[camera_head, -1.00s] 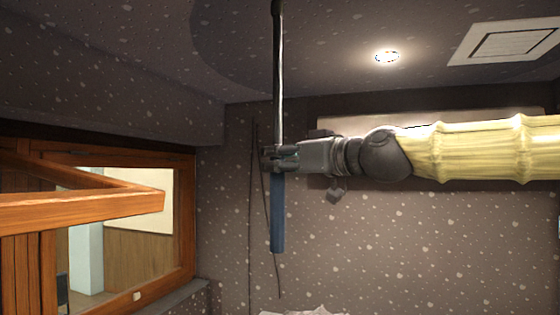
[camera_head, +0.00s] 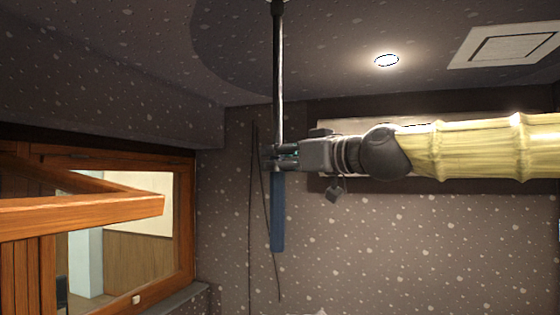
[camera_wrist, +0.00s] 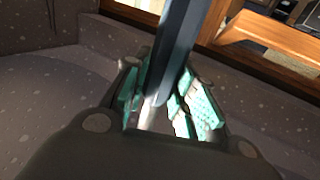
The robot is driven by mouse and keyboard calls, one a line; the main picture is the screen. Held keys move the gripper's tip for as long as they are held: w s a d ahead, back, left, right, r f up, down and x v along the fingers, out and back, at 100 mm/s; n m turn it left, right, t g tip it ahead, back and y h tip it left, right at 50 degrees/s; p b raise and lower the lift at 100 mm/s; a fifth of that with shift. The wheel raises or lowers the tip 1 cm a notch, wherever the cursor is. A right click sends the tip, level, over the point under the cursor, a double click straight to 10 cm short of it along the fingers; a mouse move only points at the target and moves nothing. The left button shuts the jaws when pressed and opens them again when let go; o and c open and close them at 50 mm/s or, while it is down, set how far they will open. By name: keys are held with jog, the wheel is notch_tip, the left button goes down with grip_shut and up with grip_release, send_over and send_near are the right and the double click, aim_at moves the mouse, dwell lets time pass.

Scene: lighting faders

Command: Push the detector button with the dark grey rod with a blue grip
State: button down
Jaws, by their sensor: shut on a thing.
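The dark grey rod (camera_head: 278,75) stands upright in the head view, its upper end running out of the top of the picture. Its blue grip (camera_head: 277,215) hangs below my gripper (camera_head: 278,157). My gripper is shut on the rod just above the blue part. In the wrist view the rod (camera_wrist: 176,45) passes between the teal-padded fingers of my gripper (camera_wrist: 165,105). I cannot make out a detector or its button in either view; the rod's upper tip is out of sight.
A round ceiling fitting (camera_head: 386,60) with a glow around it and a square ceiling panel (camera_head: 508,45) are at the upper right. An open wooden window (camera_head: 185,225) stands at the left, its sash (camera_head: 90,210) swung into the room. A thin cable hangs beside the grip.

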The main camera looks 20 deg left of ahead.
aim_at(283, 197)
jog(key=shift+r, duration=0.7)
dwell(0.4)
dwell(0.3)
jog(key=shift+f+b, duration=3.65)
jog(key=shift+f, duration=0.9)
